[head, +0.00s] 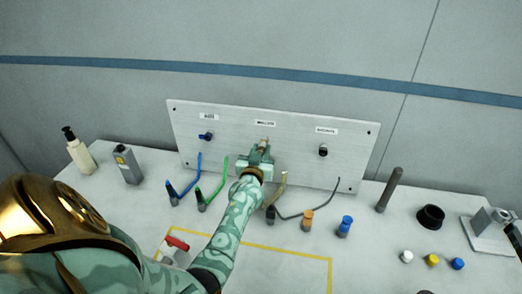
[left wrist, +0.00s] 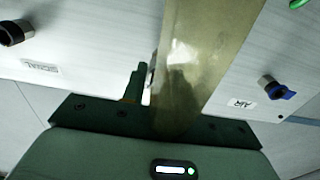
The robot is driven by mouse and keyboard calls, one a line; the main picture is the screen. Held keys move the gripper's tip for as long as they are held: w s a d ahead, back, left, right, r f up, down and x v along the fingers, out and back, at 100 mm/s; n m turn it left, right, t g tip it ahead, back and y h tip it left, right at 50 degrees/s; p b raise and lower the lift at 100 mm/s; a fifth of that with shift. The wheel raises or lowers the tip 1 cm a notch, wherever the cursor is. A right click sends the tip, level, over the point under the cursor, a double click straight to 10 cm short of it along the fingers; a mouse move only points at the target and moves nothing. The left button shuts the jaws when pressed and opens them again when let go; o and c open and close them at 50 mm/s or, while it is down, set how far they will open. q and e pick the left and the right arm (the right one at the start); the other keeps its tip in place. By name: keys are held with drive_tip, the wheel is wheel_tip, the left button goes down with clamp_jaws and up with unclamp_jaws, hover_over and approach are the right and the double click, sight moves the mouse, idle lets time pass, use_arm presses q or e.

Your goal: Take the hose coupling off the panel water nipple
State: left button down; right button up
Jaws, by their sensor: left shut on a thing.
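The grey panel (head: 222,148) stands upright at the back of the table with three labelled ports. My left gripper (head: 259,154) is at the middle port and shut on the hose coupling, which it largely hides. A small tan part (head: 263,143) shows just above the fingers; I cannot tell whether it is coupling or nipple. A tan hose (head: 282,184) hangs down beside the gripper. It crosses the left wrist view (left wrist: 190,65) as a broad translucent tube, covering much of the fingers. Whether the coupling is still seated on the nipple cannot be told. My right gripper is not in view.
A blue-handled port (head: 205,136) is left on the panel, and a dark port (head: 323,150) right. Blue (head: 187,180) and green (head: 213,178) hoses lie to the left. A dark rod (head: 389,190) and black ring (head: 431,216) stand right. Bottles stand far left.

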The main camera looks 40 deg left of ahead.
use_arm(q)
drive_tip(key=shift+p+v, duration=1.55)
drive_tip(key=shift+v, duration=1.15)
drive_tip(key=shift+f, duration=0.1)
